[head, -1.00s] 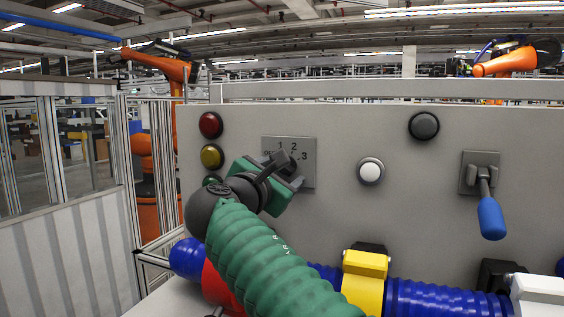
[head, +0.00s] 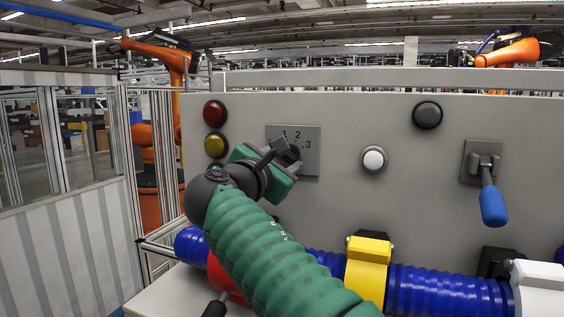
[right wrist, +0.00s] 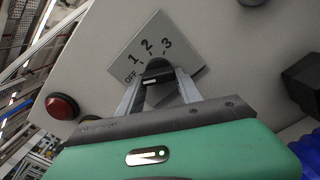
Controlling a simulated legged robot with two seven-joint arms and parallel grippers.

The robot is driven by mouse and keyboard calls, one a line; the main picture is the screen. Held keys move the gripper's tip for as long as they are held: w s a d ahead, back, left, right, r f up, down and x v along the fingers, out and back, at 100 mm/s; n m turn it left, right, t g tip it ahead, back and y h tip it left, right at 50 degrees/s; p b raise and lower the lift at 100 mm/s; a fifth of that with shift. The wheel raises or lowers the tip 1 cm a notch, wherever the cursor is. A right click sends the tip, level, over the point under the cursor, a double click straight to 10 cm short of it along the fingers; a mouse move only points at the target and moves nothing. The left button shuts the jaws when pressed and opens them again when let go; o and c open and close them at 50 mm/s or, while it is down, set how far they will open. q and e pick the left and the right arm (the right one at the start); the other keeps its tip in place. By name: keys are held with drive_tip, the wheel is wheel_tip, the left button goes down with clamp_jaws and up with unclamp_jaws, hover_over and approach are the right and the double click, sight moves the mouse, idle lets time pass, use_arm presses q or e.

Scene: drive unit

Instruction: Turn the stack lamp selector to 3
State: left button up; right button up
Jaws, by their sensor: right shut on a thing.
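The stack lamp selector is a dark knob (right wrist: 156,76) on a square grey plate (head: 308,163) marked OFF, 1, 2, 3. In the right wrist view, the plate (right wrist: 125,67) appears tilted, with the numbers above the knob. My green right gripper (head: 284,158) is at the plate in the head view and hides most of the knob. In the right wrist view, its two grey fingers (right wrist: 157,88) are shut on the knob, one on each side. A light line shows on the knob, but I cannot tell for sure which mark it points at. My left gripper is not in view.
Red (head: 215,113) and yellow (head: 214,146) lamps sit left of the plate. A white button (head: 373,159), a dark round button (head: 427,115) and a blue-handled lever (head: 492,205) are to the right. A blue ribbed hose (head: 440,290) with a yellow clamp (head: 368,270) runs below.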

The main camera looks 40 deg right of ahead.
drive_tip(key=m+b, duration=0.2)
drive_tip(key=m, duration=0.1)
drive_tip(key=m+b, duration=0.2)
drive_tip(key=m, duration=0.1)
drive_tip(key=m+b, duration=0.2)
drive_tip(key=m, duration=0.1)
drive_tip(key=shift+w+r, duration=0.15)
drive_tip(key=shift+r, duration=0.1)
drive_tip(key=m+b, duration=0.3)
drive_tip(key=m, duration=1.1)
drive_tip(key=shift+r+m, duration=0.1)
drive_tip(key=shift+m, duration=0.2)
drive_tip(key=o, duration=1.2)
drive_tip(key=shift+o, duration=0.9)
drive_tip(key=shift+r, duration=0.1)
